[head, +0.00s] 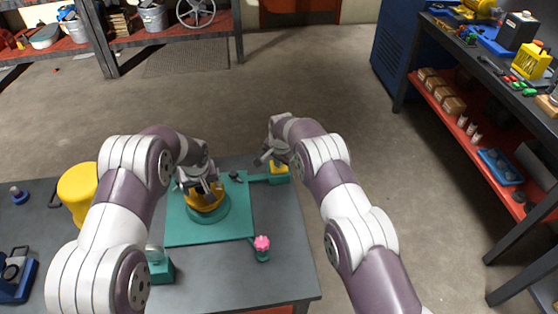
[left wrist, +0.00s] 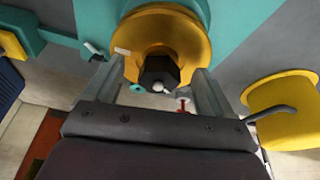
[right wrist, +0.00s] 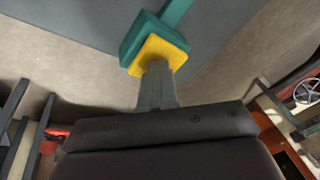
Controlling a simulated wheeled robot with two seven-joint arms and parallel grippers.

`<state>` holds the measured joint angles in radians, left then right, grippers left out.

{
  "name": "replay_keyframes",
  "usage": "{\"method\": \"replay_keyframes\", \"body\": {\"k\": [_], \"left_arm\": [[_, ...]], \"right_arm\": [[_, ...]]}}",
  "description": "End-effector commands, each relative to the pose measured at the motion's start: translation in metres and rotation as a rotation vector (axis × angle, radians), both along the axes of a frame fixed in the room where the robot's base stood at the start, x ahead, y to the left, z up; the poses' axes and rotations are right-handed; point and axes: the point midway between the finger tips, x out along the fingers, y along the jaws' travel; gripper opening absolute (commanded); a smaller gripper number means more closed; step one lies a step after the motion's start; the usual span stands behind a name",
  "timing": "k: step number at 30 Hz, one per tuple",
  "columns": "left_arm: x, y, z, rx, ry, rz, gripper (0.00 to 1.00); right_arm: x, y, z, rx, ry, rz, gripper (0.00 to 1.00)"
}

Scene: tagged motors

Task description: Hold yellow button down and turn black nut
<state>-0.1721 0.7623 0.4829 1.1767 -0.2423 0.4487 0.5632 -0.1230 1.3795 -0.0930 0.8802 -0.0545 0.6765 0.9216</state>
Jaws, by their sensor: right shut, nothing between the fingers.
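The black nut (left wrist: 160,72) sits at the centre of a round yellow motor part (left wrist: 178,35) on the teal base plate (head: 213,231). My left gripper (left wrist: 158,80) is open, with its fingers on either side of the nut; I cannot tell whether they touch it. In the head view my left gripper (head: 203,188) is over the yellow part and hides the nut. The yellow button (right wrist: 158,54) is a square block on a teal housing (right wrist: 143,32) at the plate's far right. My right gripper (right wrist: 156,72) is shut and empty, its fingertips at the button, seemingly touching it.
A pink knob (head: 262,243) on a teal stand is at the plate's front right. A yellow stool-like cylinder (head: 77,192) stands at left, and a blue device (head: 14,274) at far left. A small dark part (head: 235,175) lies near the plate's back edge. Shelves stand at right.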

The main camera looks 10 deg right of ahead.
Motion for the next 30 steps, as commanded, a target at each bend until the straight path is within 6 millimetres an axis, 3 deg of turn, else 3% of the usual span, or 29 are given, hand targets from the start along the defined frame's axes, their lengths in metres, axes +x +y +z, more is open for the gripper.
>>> {"method": "replay_keyframes", "body": {"k": [1, 5, 10, 17, 23, 24, 27, 30], "left_arm": [[0.0, 0.0, -0.0002, 0.0, 0.0, 0.0, 0.69], [-0.0001, 0.0001, -0.0002, 0.0, 0.0, 0.0, 0.27], [-0.0003, 0.0006, -0.0004, -0.001, 0.001, -0.02, 0.27], [-0.0004, 0.0028, -0.0005, -0.001, 0.001, -0.241, 0.25], [-0.0003, 0.0026, -0.0004, 0.0, 0.0, -0.256, 0.22], [-0.0003, 0.0026, -0.0004, 0.0, 0.001, -0.256, 0.51], [-0.0003, 0.0026, -0.0004, 0.0, 0.0, -0.256, 0.83], [-0.0003, 0.0025, -0.0004, 0.0, 0.0, -0.256, 0.85]], "right_arm": [[-0.0015, -0.0001, -0.0026, 0.0, 0.006, 0.0, 0.0], [-0.0015, -0.0001, -0.0026, -0.001, 0.005, 0.0, 0.0], [-0.0015, -0.0002, -0.0024, -0.001, 0.005, 0.0, 0.0], [-0.0014, -0.0004, -0.0023, -0.001, 0.005, 0.0, 0.0], [-0.0014, -0.0004, -0.0023, -0.001, 0.005, 0.0, 0.0], [-0.0014, -0.0004, -0.0023, -0.001, 0.005, 0.0, 0.0], [-0.0014, -0.0004, -0.0023, -0.001, 0.005, 0.0, 0.0], [-0.0014, -0.0004, -0.0023, -0.001, 0.005, 0.0, 0.0]]}}
